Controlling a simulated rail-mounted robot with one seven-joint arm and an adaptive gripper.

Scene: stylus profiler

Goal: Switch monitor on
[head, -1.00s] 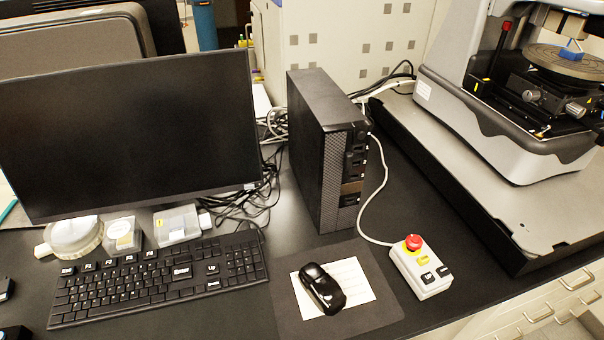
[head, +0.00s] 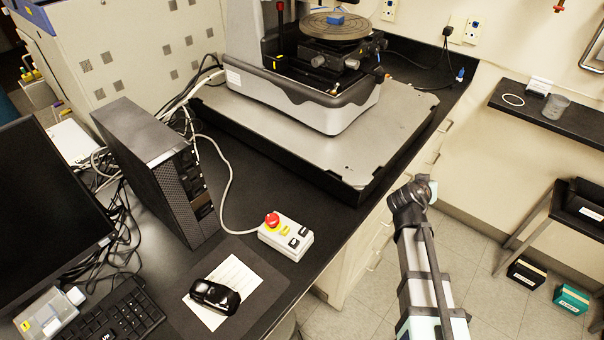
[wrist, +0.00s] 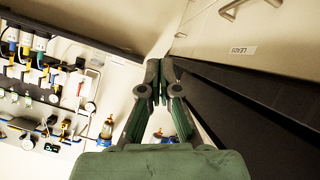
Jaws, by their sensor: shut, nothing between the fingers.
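The monitor (head: 45,205) stands at the left edge in the head view, only partly in frame. Its screen is dark, and its power button cannot be made out. My gripper (wrist: 162,88) is shut and empty in the wrist view, pointing past the cabinet fronts and away from the monitor. In the head view my arm is at the lower right, beyond the desk's front edge, and the gripper's fingers cannot be made out there. The arm is well to the right of the monitor.
A black computer tower (head: 160,175), a control box with a red button (head: 286,236), a mouse (head: 215,296) and a keyboard (head: 110,318) are on the desk. The profiler (head: 310,75) stands behind. A side shelf (head: 560,118) is at right. The floor (head: 480,285) right of my arm is open.

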